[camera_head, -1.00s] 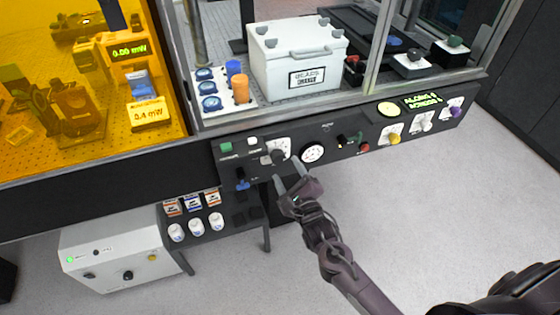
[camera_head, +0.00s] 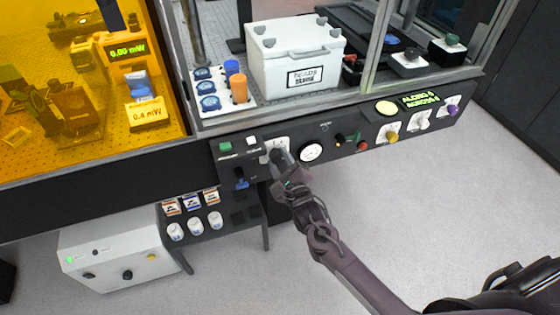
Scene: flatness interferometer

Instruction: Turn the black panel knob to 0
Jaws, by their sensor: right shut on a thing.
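The black panel knob sits on its white dial plate (camera_head: 276,143) on the front of the dark control panel (camera_head: 232,168). My right gripper (camera_head: 281,158) reaches up to the plate from below right. Its fingers are shut on the knob and hide most of it. I cannot read where the knob points. My left gripper is not in view.
A white round gauge (camera_head: 311,152) sits just right of the gripper. A blue knob (camera_head: 240,179), a green button (camera_head: 225,147) and a white button (camera_head: 251,141) are to the left. A yellow knob (camera_head: 391,137) is further right. Grey floor below is open.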

